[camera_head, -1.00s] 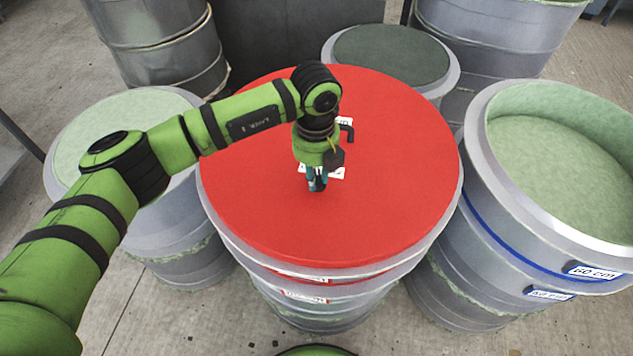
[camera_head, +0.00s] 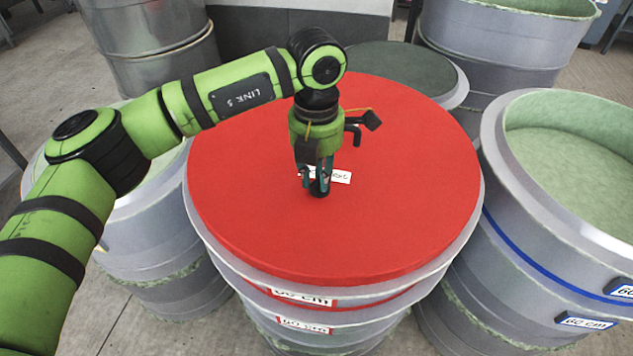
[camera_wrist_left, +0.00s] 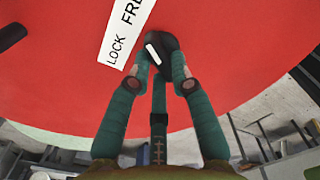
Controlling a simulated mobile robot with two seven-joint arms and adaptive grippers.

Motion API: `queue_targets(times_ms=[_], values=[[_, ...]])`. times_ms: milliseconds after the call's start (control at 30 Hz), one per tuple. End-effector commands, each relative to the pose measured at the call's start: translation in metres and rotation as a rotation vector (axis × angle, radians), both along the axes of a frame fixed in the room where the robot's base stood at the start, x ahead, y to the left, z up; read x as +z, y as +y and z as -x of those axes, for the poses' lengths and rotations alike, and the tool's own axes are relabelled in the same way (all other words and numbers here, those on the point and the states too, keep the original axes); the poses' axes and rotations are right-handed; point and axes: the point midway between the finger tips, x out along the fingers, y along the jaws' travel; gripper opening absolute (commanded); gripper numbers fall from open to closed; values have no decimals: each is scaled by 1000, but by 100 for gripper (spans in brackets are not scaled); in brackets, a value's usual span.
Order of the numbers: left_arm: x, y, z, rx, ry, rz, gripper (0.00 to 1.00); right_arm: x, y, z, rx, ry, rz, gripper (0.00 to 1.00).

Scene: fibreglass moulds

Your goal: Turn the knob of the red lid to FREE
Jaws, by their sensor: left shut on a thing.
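The red lid (camera_head: 400,200) lies flat on a grey drum in the head view. Its small black knob (camera_wrist_left: 166,45) shows in the left wrist view, with a white mark on its top. A white label (camera_wrist_left: 124,35) beside it reads LOCK and, partly cut off, FREE; in the head view the label (camera_head: 340,177) is partly hidden by my gripper. My left gripper (camera_head: 319,190) points down at the lid's middle and is shut on the knob, with one finger on each side of it. The exact setting of the white mark is hard to read. My right gripper is out of view.
A black bent handle (camera_head: 355,132) stands on the lid behind my gripper. An open drum with a pale green inside (camera_head: 590,170) stands close at the right. Other drums stand at the left and behind. The lid's front part is clear.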

Motion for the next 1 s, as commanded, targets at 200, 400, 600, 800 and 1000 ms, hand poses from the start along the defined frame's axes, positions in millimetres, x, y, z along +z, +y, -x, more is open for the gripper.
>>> queue_targets(times_ms=[200,400,600,800,1000], values=[[-2,0,-1,-105,-1,-1,0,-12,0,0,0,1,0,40],[-1,0,-1,-152,1,-1,0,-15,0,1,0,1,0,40],[0,0,-1,-166,1,0,0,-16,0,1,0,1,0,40],[0,0,-1,-165,1,0,0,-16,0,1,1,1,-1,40],[0,0,-1,-164,1,0,46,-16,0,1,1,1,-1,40]])
